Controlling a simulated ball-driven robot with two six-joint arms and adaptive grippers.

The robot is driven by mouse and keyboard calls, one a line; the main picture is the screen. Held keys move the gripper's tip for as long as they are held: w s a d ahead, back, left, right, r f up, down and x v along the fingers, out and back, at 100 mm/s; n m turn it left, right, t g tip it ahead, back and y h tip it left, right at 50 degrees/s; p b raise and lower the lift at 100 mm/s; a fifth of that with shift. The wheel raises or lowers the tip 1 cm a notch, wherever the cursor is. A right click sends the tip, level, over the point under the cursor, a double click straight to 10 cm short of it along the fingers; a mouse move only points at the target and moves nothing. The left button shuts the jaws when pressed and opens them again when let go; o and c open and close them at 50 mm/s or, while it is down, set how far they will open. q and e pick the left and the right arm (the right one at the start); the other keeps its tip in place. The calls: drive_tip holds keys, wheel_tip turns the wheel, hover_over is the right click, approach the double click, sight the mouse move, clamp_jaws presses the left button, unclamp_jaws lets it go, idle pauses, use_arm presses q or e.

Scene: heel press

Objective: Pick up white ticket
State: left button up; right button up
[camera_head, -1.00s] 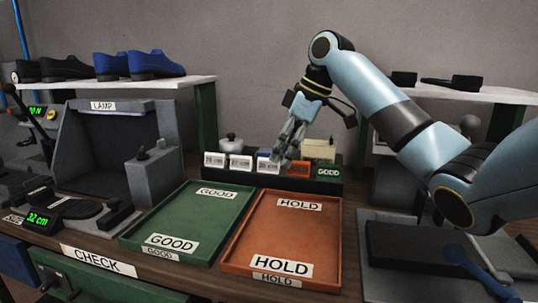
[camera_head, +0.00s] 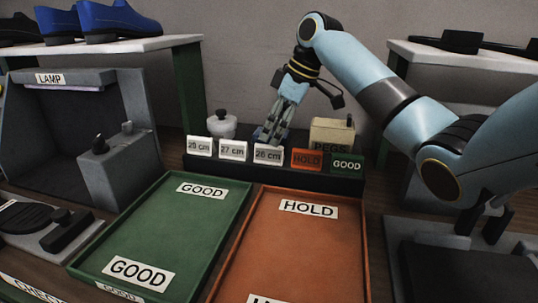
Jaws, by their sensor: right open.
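Several small tickets stand in a row in a black rack (camera_head: 221,169) behind the trays. Three are white: "25 cm" (camera_head: 200,146), "27 cm" (camera_head: 232,150) and "26 cm" (camera_head: 267,154). An orange "HOLD" ticket (camera_head: 307,160) and a green "GOOD" ticket (camera_head: 347,163) stand to their right. My right gripper (camera_head: 270,135) is open and points down, its fingertips right above and behind the "26 cm" ticket. I cannot tell whether it touches the ticket. My left gripper is not in view.
The empty green GOOD tray (camera_head: 170,235) and empty orange HOLD tray (camera_head: 292,250) lie in front of the rack. A "PEGS" box (camera_head: 331,132) and a pot with a knob (camera_head: 222,125) stand behind it. The lamp booth (camera_head: 70,140) is at left.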

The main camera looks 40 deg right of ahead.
sight(269, 146)
drive_tip(key=x, duration=0.5)
drive_tip(key=shift+w+d+f, duration=0.1)
drive_tip(key=shift+d+f, duration=0.1)
drive_tip(key=shift+d, duration=0.05)
drive_tip(key=c, duration=0.9)
